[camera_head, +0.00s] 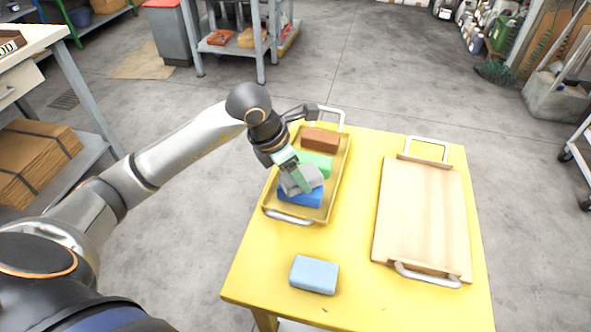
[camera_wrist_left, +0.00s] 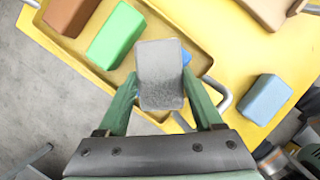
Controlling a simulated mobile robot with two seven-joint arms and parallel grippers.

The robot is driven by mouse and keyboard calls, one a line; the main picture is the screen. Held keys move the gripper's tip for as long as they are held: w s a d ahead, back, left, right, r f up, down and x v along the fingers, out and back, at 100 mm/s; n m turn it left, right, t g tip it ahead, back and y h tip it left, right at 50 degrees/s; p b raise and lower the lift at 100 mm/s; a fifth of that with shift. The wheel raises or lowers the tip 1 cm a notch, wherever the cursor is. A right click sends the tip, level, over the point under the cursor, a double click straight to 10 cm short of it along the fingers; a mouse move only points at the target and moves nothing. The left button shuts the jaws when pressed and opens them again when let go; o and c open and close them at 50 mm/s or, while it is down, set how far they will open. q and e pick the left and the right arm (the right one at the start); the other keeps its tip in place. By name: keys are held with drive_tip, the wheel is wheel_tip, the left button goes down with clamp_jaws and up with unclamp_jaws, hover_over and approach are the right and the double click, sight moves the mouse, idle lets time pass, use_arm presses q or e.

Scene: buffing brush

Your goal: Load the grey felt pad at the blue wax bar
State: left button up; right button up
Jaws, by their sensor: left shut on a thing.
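My left gripper (camera_head: 297,176) is shut on the grey felt pad (camera_head: 301,180), which also shows between the green fingers in the left wrist view (camera_wrist_left: 160,72). The pad is over the blue wax bar (camera_head: 301,197), at the near end of the yellow tray (camera_head: 338,175). In the wrist view the pad hides most of the blue bar (camera_wrist_left: 187,58). I cannot tell whether pad and bar touch. A green bar (camera_head: 316,164) and a brown bar (camera_head: 319,140) lie farther back in the tray. My right gripper is not in view.
A light blue block (camera_head: 314,274) lies on the yellow table (camera_head: 375,303) near its front edge. A wooden board with metal handles (camera_head: 425,218) lies on the right. The table is clear between tray and board. The tray has raised walls and metal end handles.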

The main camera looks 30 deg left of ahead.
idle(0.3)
use_arm(q)
drive_tip(key=shift+f+b, duration=0.6)
idle(1.7)
drive_tip(key=shift+r+p, duration=2.6)
drive_tip(key=shift+r, duration=1.05)
drive_tip(key=shift+s+f, duration=0.1)
